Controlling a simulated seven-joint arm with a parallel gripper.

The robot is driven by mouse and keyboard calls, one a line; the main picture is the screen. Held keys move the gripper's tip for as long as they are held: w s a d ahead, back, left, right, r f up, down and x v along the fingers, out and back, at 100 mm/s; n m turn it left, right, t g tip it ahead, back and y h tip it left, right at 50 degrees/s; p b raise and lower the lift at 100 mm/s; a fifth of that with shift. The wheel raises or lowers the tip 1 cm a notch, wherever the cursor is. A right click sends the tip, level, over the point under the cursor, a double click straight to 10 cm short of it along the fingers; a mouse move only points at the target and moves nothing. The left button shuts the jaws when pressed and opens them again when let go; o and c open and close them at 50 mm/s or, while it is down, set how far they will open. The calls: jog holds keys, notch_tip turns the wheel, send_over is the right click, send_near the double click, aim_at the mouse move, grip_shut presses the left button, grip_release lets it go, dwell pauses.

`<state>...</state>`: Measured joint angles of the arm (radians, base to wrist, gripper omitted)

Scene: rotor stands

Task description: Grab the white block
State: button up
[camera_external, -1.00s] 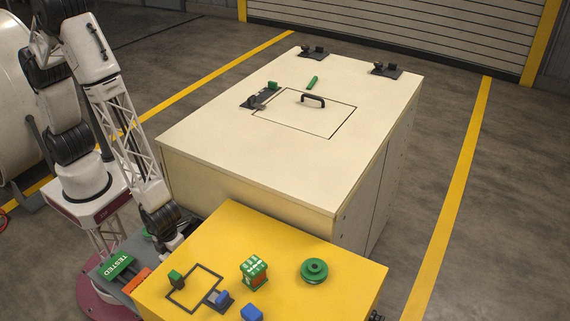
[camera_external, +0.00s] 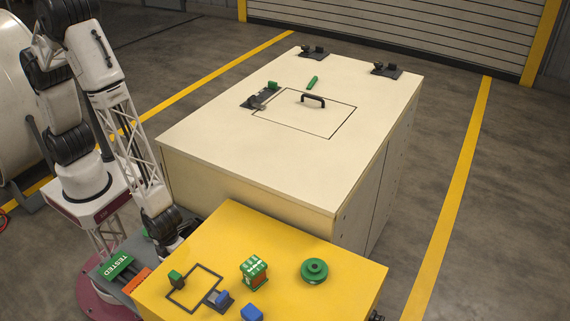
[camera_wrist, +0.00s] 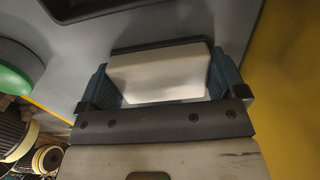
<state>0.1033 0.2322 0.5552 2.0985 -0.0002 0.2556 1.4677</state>
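The white block (camera_wrist: 158,77) is in the wrist view, lying between the two blue-padded fingers of my gripper (camera_wrist: 165,80). The left pad stands right beside the block's left end and the right pad beside its right end. Whether the pads press on it I cannot tell. A dark edge shows just behind the block, over a grey surface. In the external view my gripper (camera_external: 172,243) is low beside the left edge of the yellow table, and the block is hidden from that side.
The yellow table (camera_external: 328,277) carries a green spool (camera_external: 314,271), a green-and-white block (camera_external: 253,271) and blue pieces (camera_external: 251,313). A green TESTED block (camera_external: 118,265) and an orange piece (camera_external: 137,281) lie on the grey surface by my base. A large cream cabinet (camera_external: 230,160) stands behind.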

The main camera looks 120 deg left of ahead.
jog(key=shift+c, duration=1.1)
jog(key=shift+r, duration=0.15)
jog(key=shift+r, duration=1.15)
jog(key=s, duration=0.5)
jog(key=s+a+r, duration=0.1)
jog(key=s, duration=0.4)
jog(key=s+r, duration=0.1)
jog(key=s, duration=0.5)
jog(key=shift+a+r, duration=0.2)
jog(key=shift+a, duration=0.05)
jog(key=shift+w, duration=0.15)
